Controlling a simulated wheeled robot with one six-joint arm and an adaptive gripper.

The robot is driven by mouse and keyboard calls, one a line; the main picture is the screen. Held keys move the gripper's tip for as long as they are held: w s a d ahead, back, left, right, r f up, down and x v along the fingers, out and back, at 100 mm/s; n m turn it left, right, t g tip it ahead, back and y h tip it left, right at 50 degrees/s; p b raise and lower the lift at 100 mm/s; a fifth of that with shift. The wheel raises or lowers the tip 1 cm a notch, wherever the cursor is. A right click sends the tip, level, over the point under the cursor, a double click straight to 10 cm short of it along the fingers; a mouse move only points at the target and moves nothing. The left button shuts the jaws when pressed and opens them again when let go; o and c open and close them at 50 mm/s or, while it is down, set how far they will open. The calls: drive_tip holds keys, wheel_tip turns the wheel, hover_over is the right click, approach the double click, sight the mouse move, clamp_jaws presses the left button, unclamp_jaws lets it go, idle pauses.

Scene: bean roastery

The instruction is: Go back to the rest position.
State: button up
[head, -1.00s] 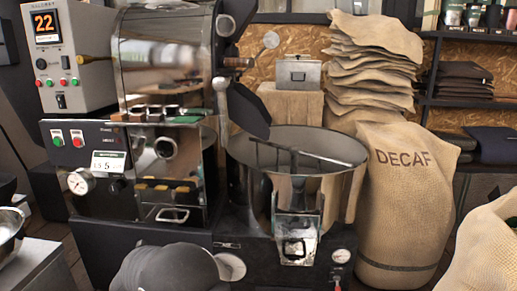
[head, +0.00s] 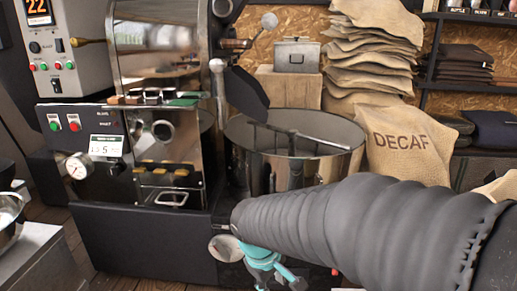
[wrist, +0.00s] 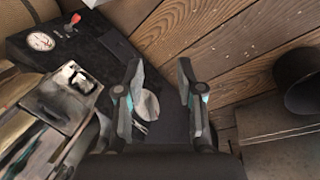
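My arm (head: 370,225) in its grey sleeve reaches in from the right in the head view. It covers the front of the round cooling bin. My gripper (head: 268,280), with teal parts, hangs at its end near the bottom edge, partly cut off. In the wrist view my gripper (wrist: 160,92) has its two fingers spread apart. Nothing is held between them. A pale round disc (wrist: 146,106) on the black machine base shows between the fingers, farther down.
The roaster's steel front (head: 168,150) stands left and the cooling bin (head: 295,145) right of it. The DECAF sack (head: 405,145) is behind my arm. The wrist view shows a metal chute (wrist: 62,100), a gauge (wrist: 40,41) and plank floor (wrist: 225,40).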

drive_tip(key=s+d+r+m+t+y, duration=0.2)
drive_tip(key=s+d+r+m, duration=0.6)
drive_tip(key=s+d, duration=0.4)
drive_tip(key=shift+d+r+m+t, duration=0.3)
drive_tip(key=shift+r+m+t, duration=0.1)
drive_tip(key=shift+r+t, duration=0.5)
